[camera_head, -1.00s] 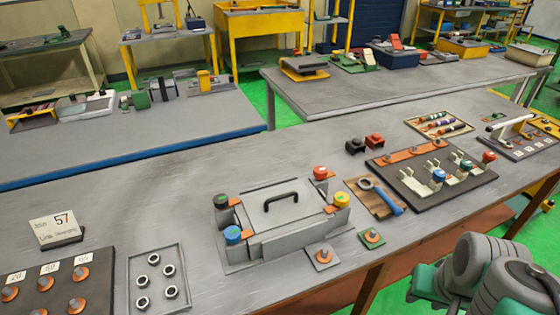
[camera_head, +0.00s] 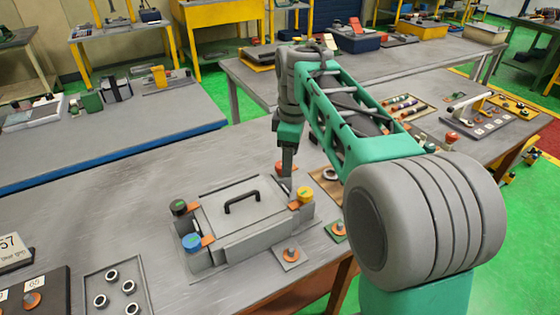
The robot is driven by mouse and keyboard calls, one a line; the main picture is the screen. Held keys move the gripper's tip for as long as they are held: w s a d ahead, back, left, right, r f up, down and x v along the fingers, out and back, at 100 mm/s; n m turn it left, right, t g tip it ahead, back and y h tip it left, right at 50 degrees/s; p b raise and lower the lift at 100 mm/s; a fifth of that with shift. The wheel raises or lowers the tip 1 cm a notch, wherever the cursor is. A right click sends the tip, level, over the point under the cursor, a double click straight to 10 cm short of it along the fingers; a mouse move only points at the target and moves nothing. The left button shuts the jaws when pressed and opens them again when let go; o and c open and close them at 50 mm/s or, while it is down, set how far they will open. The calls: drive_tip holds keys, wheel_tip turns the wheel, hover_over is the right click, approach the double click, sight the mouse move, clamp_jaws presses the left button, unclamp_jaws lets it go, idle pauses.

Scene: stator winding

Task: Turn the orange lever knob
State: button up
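A grey box (camera_head: 235,235) with a black handle (camera_head: 241,199) on its lid stands on the front table. Colored knobs with orange levers sit at its corners: a yellow-orange knob (camera_head: 304,194) at right, a red knob (camera_head: 281,167) behind it, a blue knob (camera_head: 192,242) and a dark knob (camera_head: 179,207) at left. I cannot tell which one the task calls the orange lever knob. My gripper (camera_head: 287,184) points down at the box's back right corner, beside the red knob and behind the yellow-orange one; contact is unclear. Its fingers overlap in view, so their opening is hidden.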

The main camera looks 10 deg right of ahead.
drive_tip(key=w+n, duration=0.2)
drive_tip(key=w, duration=0.1)
drive_tip(key=w+f+n, duration=0.1)
drive_tip(key=w+n, duration=0.2)
drive_tip(key=w+n+g, duration=0.1)
drive_tip(key=w+n, duration=0.1)
drive_tip(key=shift+w+a+f, duration=0.1)
drive_tip(key=shift+w+f, duration=0.1)
drive_tip(key=shift+w, duration=0.2)
drive_tip(key=shift+w+f+n, duration=0.15)
drive_tip(key=shift+w+n, duration=0.15)
drive_tip(key=shift+n, duration=0.3)
drive_tip(key=shift+f, duration=0.25)
wheel_tip(320, 180, down, 7)
drive_tip(key=shift+f, duration=0.1)
drive_tip(key=shift+c, duration=0.3)
clamp_jaws()
